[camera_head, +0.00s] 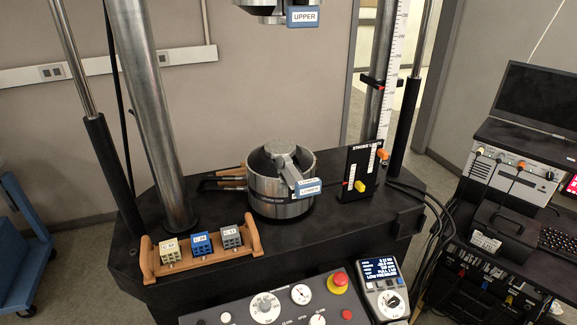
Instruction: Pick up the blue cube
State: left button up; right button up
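The blue cube (201,245) is a small lattice block with a white label on its top. It sits in a brown tray (255,240) with raised handle ends, at the front left of the black machine table. A cream lattice cube (170,252) sits to its left and a grey lattice cube (231,238) to its right, each with a white label. Neither of my grippers is in view.
Behind the tray stand a thick steel column (158,130) and a round metal lower fixture (282,185). A control panel (285,300) with a red button lies in front. A handheld display (383,285) and a black limit-switch block (360,170) are to the right.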

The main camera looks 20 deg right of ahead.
aim_at(201, 244)
jog(key=k+l+u, duration=0.3)
jog(key=l+u, duration=0.2)
jog(key=k+l+u, duration=0.65)
jog(key=k+u, duration=0.15)
jog(key=u, duration=0.15)
